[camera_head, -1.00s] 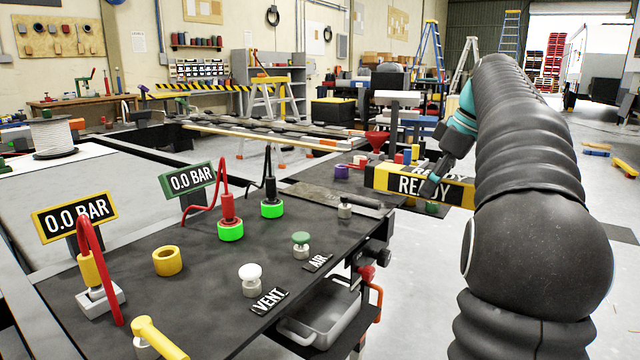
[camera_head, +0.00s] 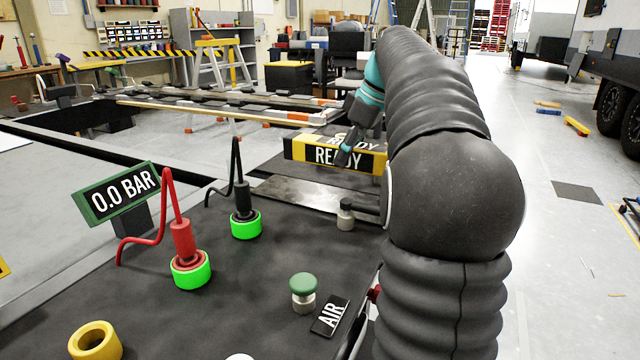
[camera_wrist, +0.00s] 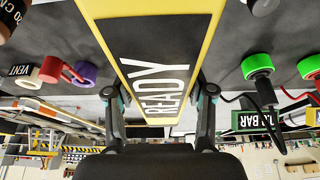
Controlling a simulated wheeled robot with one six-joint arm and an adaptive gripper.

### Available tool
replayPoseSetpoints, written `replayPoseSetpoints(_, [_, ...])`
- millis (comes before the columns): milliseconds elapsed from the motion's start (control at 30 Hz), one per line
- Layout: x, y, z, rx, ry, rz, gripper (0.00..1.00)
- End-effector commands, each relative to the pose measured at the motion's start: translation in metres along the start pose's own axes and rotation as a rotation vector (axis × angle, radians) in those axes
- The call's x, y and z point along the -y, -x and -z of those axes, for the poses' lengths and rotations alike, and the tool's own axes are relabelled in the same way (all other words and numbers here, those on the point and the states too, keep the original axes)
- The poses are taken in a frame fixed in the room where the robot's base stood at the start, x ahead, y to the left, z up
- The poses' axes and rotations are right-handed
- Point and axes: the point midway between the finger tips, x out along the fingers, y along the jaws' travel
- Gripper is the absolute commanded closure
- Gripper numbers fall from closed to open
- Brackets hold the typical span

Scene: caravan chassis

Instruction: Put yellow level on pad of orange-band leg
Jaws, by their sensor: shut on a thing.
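A yellow bar with black READY panels (camera_head: 297,148), which may be the yellow level, lies across my gripper (camera_head: 346,150) at the middle of the head view. In the wrist view the bar (camera_wrist: 120,30) runs between the two fingers of my gripper (camera_wrist: 160,104), one on each side, and it is held. The far fingertip is hidden in the head view. The bar is above or near the back of the dark bench; contact below it cannot be told. I cannot make out a leg with an orange band or its pad.
The dark bench (camera_head: 240,320) carries a red plug (camera_head: 183,240) and a black plug (camera_head: 243,200) in green rings, a green gauge sign (camera_head: 118,193), a green knob (camera_head: 303,287) and a yellow ring (camera_head: 95,342). Open floor (camera_head: 545,260) lies right, with a yellow bar (camera_head: 576,126) on it.

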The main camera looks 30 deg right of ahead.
Motion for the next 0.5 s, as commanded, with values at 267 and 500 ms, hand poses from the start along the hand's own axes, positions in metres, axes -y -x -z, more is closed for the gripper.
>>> replayPoseSetpoints(267, [0.017,-0.043,0.031,0.001,0.004,0.001,0.95])
replayPoseSetpoints(500, [0.021,-0.059,0.033,0.001,0.001,0.002,0.95])
